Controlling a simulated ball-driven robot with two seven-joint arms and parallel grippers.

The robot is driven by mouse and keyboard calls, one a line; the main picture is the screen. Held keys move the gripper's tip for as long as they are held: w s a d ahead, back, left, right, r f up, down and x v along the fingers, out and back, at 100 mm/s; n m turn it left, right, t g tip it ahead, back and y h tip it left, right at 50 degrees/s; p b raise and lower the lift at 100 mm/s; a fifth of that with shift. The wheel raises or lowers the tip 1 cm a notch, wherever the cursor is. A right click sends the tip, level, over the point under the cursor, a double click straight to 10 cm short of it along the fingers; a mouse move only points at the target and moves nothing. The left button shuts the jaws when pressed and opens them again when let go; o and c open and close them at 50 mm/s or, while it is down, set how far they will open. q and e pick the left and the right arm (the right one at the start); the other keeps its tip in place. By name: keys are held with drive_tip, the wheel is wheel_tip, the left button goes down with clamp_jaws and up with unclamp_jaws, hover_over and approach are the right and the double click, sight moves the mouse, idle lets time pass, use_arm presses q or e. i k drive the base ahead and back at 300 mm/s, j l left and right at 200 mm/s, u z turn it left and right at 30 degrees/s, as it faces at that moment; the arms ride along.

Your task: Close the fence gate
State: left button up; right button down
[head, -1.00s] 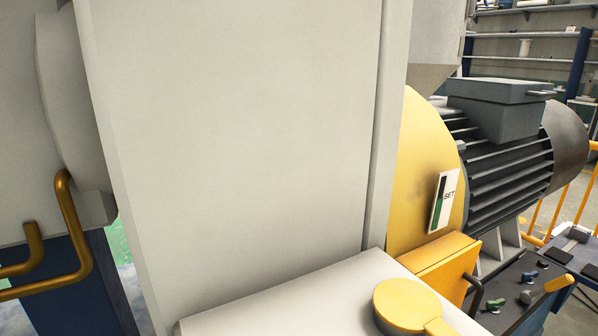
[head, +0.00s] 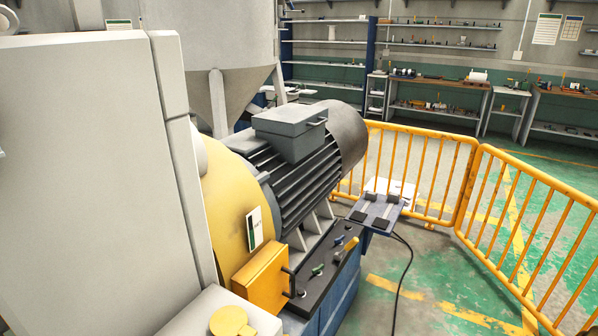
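The yellow safety fence (head: 425,165) stands to the right of the machine. One run of it crosses behind the machine. Another railed section (head: 535,220) comes from the corner toward the front right and leaves the picture at the right edge. I cannot tell which section is the gate, or whether it stands open. Neither of my grippers is in view.
The extruder's pale cabinet (head: 90,180) fills the left. A grey motor (head: 295,170), a yellow guard (head: 225,200) and a black control panel (head: 325,270) stand at the middle. A black cable (head: 405,275) lies on the floor. Green floor (head: 450,290) is clear inside the fence.

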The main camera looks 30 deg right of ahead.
sight(574, 196)
drive_tip(key=k+l, duration=0.25)
drive_tip(key=l, duration=0.35)
drive_tip(key=k+l, duration=0.2)
drive_tip(key=l, duration=0.4)
drive_tip(key=k+l, duration=0.25)
drive_tip(key=l, duration=0.35)
drive_tip(key=k+l, duration=0.2)
drive_tip(key=l, duration=0.4)
drive_tip(key=k+l, duration=0.25)
drive_tip(key=l, duration=0.3)
drive_tip(key=k+l, duration=0.2)
drive_tip(key=l, duration=0.4)
drive_tip(key=k+l+z, duration=0.1)
drive_tip(key=k+l, duration=0.15)
drive_tip(key=l, duration=0.35)
drive_tip(key=k+l, duration=0.2)
drive_tip(key=l, duration=1.15)
drive_tip(key=i+l, duration=0.15)
drive_tip(key=l, duration=1.3)
drive_tip(key=i+l, duration=0.15)
drive_tip(key=l, duration=1.3)
drive_tip(key=l+u, duration=0.45)
drive_tip(key=l, duration=0.3)
drive_tip(key=l+u, duration=0.45)
drive_tip(key=l, duration=0.25)
